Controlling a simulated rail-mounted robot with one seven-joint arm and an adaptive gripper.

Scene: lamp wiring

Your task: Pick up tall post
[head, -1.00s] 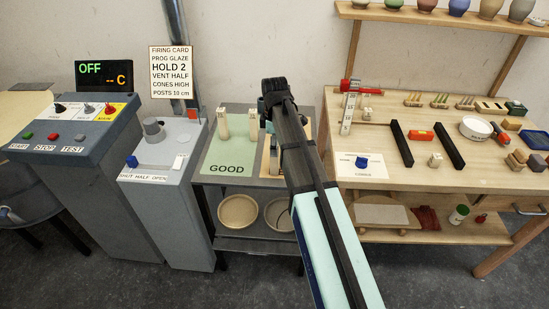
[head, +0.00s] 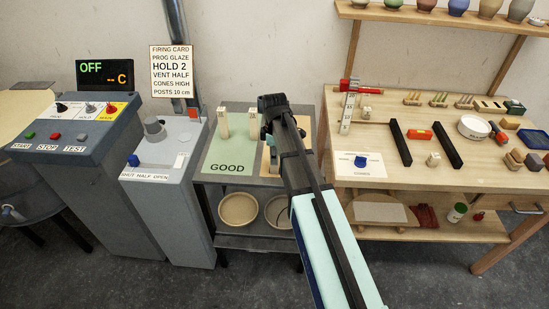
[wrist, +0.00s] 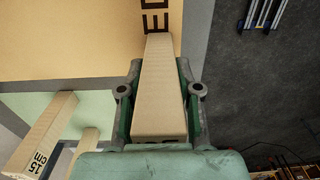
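A plain beige square post (wrist: 160,95) is between the two fingers of my gripper (wrist: 160,70) in the wrist view. Its far end reaches the tan board, beside the printed letters "ED". The fingers lie close along both sides; whether they press on it is unclear. In the head view my gripper (head: 270,112) is over the tan board (head: 267,160) and hides most of that post. Two pale posts, a left one (head: 223,122) and a right one (head: 253,124), stand on the green GOOD mat (head: 228,152). In the wrist view one post (wrist: 42,137) is marked 15 cm.
A grey vent box (head: 165,160) stands left of the mats. On the right, a wooden table (head: 470,178) holds an upright ruler (head: 346,113), black bars and a white bowl (head: 474,127). Two round bowls sit on the shelf below the mats.

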